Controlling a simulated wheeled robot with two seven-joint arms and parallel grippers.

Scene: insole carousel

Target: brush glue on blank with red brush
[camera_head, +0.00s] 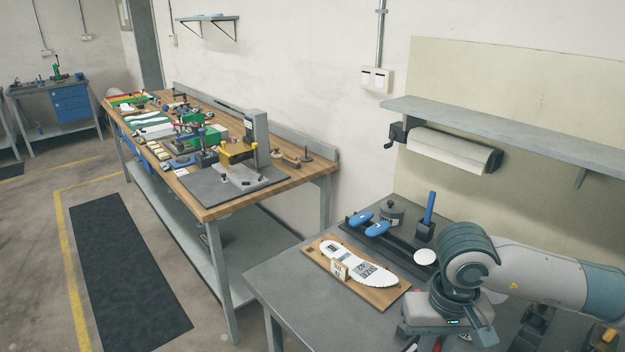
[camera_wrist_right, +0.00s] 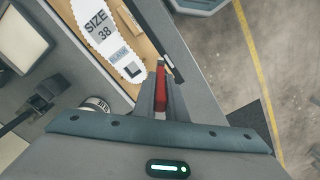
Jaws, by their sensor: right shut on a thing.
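The blank is a white insole (camera_head: 358,264) marked with a size, lying on a wooden board (camera_head: 392,297) on the grey table. In the right wrist view the blank (camera_wrist_right: 104,32) shows "SIZE 38", "BLANK" and "L". My right gripper (camera_wrist_right: 161,98) is shut on a red thing (camera_wrist_right: 161,84), which looks like the red brush. Its bristles are hidden, and the gripper is apart from the blank in the head view, near the table's front right. I cannot tell the brush's height above the table. My left gripper is not in view.
Behind the board are blue oval pads (camera_head: 362,219) on a dark rack, a grey lidded pot (camera_head: 392,213), a blue-handled tool (camera_head: 429,208) in a dark holder and a white round dish (camera_head: 425,257). A paper roll (camera_head: 450,151) hangs under the shelf. The table's left front is clear.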

